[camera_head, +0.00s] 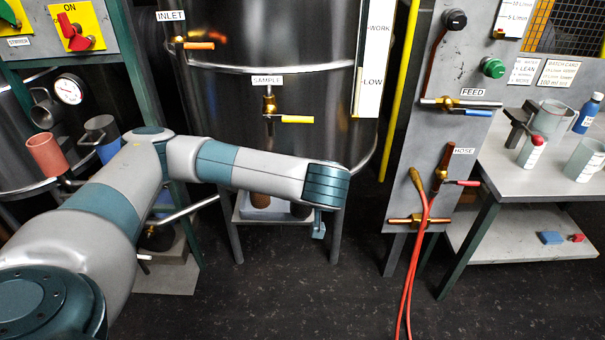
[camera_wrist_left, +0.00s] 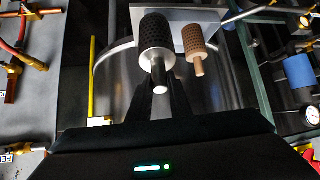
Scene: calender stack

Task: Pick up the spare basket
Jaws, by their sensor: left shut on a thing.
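A dark mesh basket (camera_wrist_left: 156,32) with a pale metal rim and stem shows in the left wrist view. Beside it is a tan mesh basket (camera_wrist_left: 194,40) with its own stem. Both are at a grey shelf (camera_wrist_left: 180,14). My left gripper (camera_wrist_left: 161,92) has its two black fingers on either side of the dark basket's stem and is shut on it. In the head view the tan basket (camera_head: 260,200) and part of the dark basket (camera_head: 300,210) show on a low stand under the tank. My forearm hides most of the left gripper (camera_head: 318,228) there. My right gripper is not in view.
A large steel tank (camera_head: 270,95) stands just above the stand, with a yellow-handled sample valve (camera_head: 296,119). A grey panel with red hoses (camera_head: 418,250) is to the right, then a bench (camera_head: 505,185). The dark floor (camera_head: 290,295) in front is clear.

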